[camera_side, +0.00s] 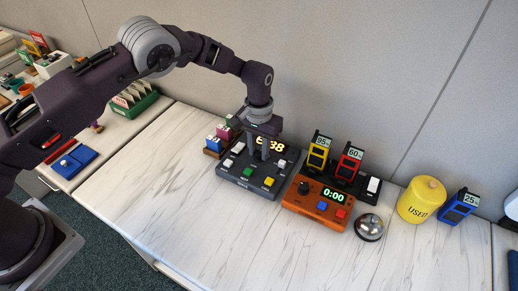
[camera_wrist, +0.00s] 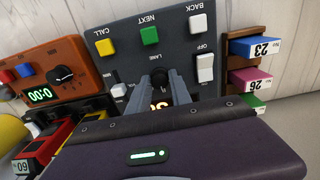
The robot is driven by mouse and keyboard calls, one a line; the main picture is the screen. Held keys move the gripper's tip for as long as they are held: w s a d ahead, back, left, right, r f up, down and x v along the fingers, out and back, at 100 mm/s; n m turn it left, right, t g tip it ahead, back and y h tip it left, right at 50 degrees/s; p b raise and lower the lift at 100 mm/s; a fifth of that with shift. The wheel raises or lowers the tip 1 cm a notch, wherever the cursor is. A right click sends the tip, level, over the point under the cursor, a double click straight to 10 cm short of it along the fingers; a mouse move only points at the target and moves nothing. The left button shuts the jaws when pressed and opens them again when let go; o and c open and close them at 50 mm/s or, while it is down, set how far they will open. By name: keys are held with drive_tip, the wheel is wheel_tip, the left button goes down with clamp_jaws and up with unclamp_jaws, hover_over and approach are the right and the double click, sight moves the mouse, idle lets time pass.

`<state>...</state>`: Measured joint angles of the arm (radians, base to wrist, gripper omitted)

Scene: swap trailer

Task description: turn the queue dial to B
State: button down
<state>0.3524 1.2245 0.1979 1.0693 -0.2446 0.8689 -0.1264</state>
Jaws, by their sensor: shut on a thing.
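The dark grey queue console (camera_side: 235,181) stands on the white counter, with a display partly hidden by my gripper. In the wrist view, the console (camera_wrist: 180,55) has a black dial (camera_wrist: 159,77) under a label that reads LANE. My gripper (camera_side: 261,157) points down over the console's middle. In the wrist view my gripper (camera_wrist: 160,88) has one finger on each side of the dial and is shut on it. The letters around the dial are too small or covered, so its setting cannot be read.
White, green and yellow buttons and a white OFF switch (camera_wrist: 205,68) surround the dial. An orange timer (camera_side: 318,205) with its own black knob stands close on the right, near a bell (camera_side: 369,227). A tag rack (camera_side: 213,150) is left. The front counter is clear.

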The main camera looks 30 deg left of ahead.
sight(259, 153)
idle(0.3)
drive_tip(key=c, duration=1.2)
unclamp_jaws()
drive_tip(key=shift+o, duration=0.2)
wheel_tip(259, 153, up, 7)
drive_tip(key=shift+r, duration=0.1)
drive_tip(key=s+a+r+t, duration=0.1)
drive_tip(key=s+a+r, duration=0.25)
drive_tip(key=r, duration=0.45)
drive_tip(key=s+a+r+t+h, duration=0.1)
drive_tip(key=s+a+r, duration=0.1)
drive_tip(key=s+r, duration=0.45)
drive_tip(key=s+a+r+t, duration=0.1)
drive_tip(key=s+a+r, duration=0.2)
drive_tip(key=r, duration=0.7)
drive_tip(key=s+a+t, duration=0.1)
drive_tip(key=s+a, duration=0.1)
drive_tip(key=s, duration=0.9)
drive_tip(key=s+a+t+y, duration=0.1)
drive_tip(key=s+a, duration=0.2)
drive_tip(key=s, duration=0.8)
drive_tip(key=shift+s+a+r+t, duration=0.2)
drive_tip(key=shift+s+r+t, duration=0.1)
